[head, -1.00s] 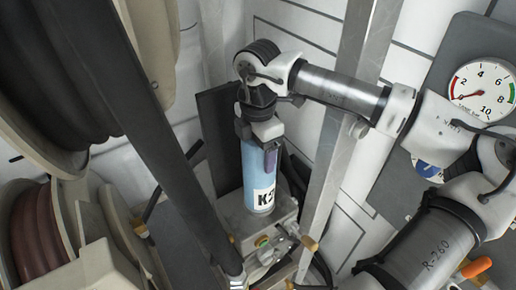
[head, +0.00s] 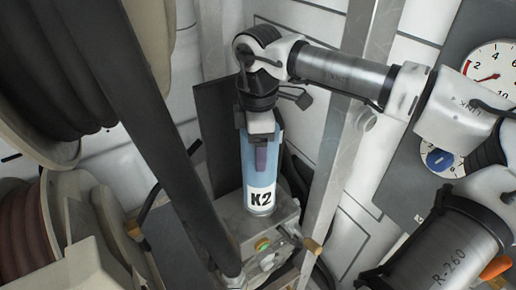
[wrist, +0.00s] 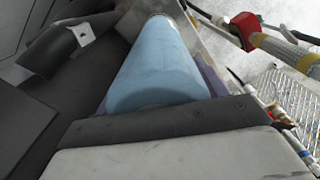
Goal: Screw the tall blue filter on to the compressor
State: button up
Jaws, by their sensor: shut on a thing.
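The tall blue filter (head: 262,165) stands upright in the head view, with a white band reading K2 near its lower end. My gripper (head: 262,150) points down from above and is shut on its upper part; a purple finger pad shows on the near side. The filter's lower end is at the top of the grey compressor (head: 237,226); I cannot tell whether the thread is engaged. In the wrist view the filter (wrist: 155,65) runs away from the gripper, with purple pads showing on both sides.
A dark slanted post (head: 178,150) stands in front at left, and a pale metal post (head: 325,190) is close at right. Large hose reels (head: 60,80) fill the left side. A pressure gauge (head: 492,78) is on the panel at right.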

jog(key=m+b, duration=0.4)
jog(key=m, duration=0.1)
jog(key=shift+w, duration=0.1)
dwell(0.4)
jog(key=o, duration=1.4)
jog(key=shift+c, duration=0.2)
jog(key=shift+o, duration=0.4)
jog(key=shift+r, duration=0.1)
